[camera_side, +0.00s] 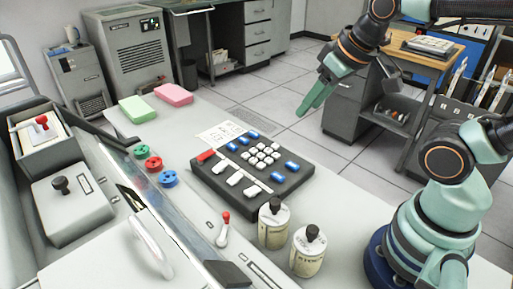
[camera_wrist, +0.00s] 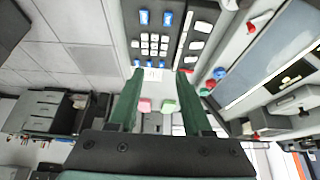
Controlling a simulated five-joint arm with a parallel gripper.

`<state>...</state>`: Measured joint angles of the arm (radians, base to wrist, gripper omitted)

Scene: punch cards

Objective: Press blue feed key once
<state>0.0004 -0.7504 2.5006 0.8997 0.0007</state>
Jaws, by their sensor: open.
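A dark keypad (camera_side: 210,181) lies on the pale desk, with several blue keys (camera_side: 291,165), white keys and one red key. I cannot tell which blue key is the feed key; no label is readable. In the wrist view, two blue keys (camera_wrist: 144,17) show at the top, beside the white key block. My gripper (camera_side: 308,108) hangs in the air beyond and above the keypad, pointing down to the left, touching nothing. In the wrist view its two green fingers (camera_wrist: 160,72) are apart with nothing held between them.
Blue (camera_side: 168,179), red (camera_side: 153,163) and green (camera_side: 141,151) round knobs sit left of the keypad. Two capped bottles (camera_side: 274,228) and a red-tipped lever (camera_side: 223,230) stand in front. Pink (camera_side: 174,94) and green (camera_side: 138,109) blocks lie at the desk's far end.

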